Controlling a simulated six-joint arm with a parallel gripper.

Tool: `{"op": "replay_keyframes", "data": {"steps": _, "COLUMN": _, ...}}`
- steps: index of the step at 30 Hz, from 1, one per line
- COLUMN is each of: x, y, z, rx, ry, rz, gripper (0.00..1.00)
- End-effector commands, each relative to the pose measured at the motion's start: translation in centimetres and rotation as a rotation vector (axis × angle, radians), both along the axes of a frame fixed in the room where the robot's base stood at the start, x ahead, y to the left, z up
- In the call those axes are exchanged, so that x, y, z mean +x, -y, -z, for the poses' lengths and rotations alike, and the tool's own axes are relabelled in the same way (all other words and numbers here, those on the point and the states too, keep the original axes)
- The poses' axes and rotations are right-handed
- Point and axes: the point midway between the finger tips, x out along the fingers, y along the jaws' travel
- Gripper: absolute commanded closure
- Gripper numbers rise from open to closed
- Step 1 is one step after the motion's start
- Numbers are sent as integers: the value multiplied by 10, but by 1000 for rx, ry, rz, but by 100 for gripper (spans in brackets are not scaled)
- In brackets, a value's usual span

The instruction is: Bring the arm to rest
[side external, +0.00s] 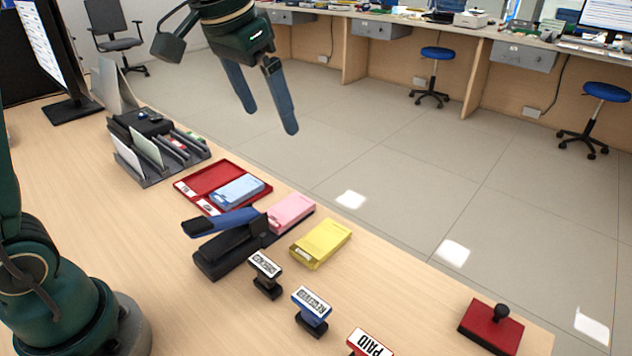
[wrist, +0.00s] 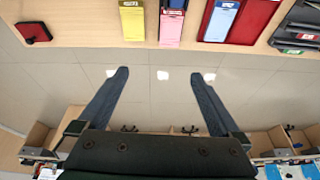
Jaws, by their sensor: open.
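My gripper (side external: 262,100) is open and empty, raised in the air above and beyond the far edge of the teller counter (side external: 395,303). In the wrist view its two fingers (wrist: 162,76) are spread apart with only the floor behind them. My arm's base stands at the left of the counter in the side view. Nothing touches the fingers.
On the counter are a red tray (side external: 182,186) with a blue pad, a pink pad (side external: 291,213), a yellow pad (side external: 321,243), a stapler-like black and blue device (side external: 230,245), several stamps (side external: 312,309), a red stamp pad (side external: 490,327) and a desk organizer (side external: 155,150). Monitor (side external: 42,50) at left.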

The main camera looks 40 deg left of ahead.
Motion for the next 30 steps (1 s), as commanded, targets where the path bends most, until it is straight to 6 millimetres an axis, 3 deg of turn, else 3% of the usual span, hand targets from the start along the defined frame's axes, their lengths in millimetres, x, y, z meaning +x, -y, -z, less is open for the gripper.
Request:
{"op": "replay_keyframes", "data": {"steps": 3, "x": -33, "y": 6, "z": -11, "rx": -2, "ry": 53, "rz": 3, "gripper": 0}}
{"op": "replay_keyframes", "data": {"steps": 8, "x": -75, "y": 11, "z": -10, "rx": -7, "ry": 111, "rz": 3, "gripper": 0}}
{"op": "replay_keyframes", "data": {"steps": 16, "x": -140, "y": 17, "z": 30, "rx": -21, "ry": 175, "rz": -6, "gripper": 0}}
{"op": "replay_keyframes", "data": {"steps": 24, "x": -165, "y": 18, "z": 74, "rx": -33, "ry": 140, "rz": -29, "gripper": 0}}
{"op": "replay_keyframes", "data": {"steps": 30, "x": -162, "y": 18, "z": 74, "rx": -37, "ry": 155, "rz": -39, "gripper": 0}}
